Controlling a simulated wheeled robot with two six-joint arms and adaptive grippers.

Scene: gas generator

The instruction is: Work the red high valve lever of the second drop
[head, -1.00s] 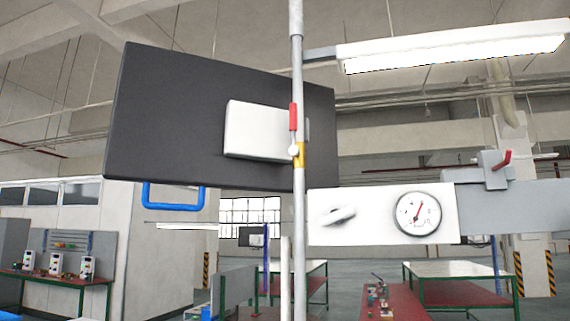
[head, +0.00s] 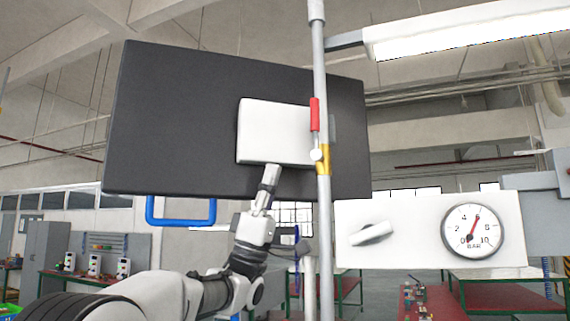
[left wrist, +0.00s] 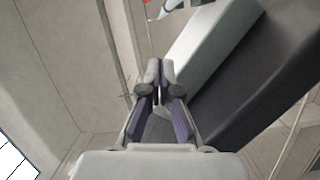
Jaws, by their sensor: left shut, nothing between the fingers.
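The red lever (head: 314,114) stands upright along the grey vertical pipe (head: 320,70), above a yellow valve body (head: 323,160) with a white round knob. My left gripper (head: 273,168) is raised, shut and empty, left of the valve and a little lower than the lever, apart from both. Its closed fingers (left wrist: 159,68) also show in the left wrist view, where a small bit of red shows at the top edge. My right gripper is not in view.
A black panel (head: 170,120) with a white box (head: 270,125) stands behind the pipe, with a blue handle (head: 180,221) below. Right of the pipe is a white plate (head: 420,250) with a grey knob (head: 372,234) and a pressure gauge (head: 471,231). A lamp (head: 470,35) hangs above.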

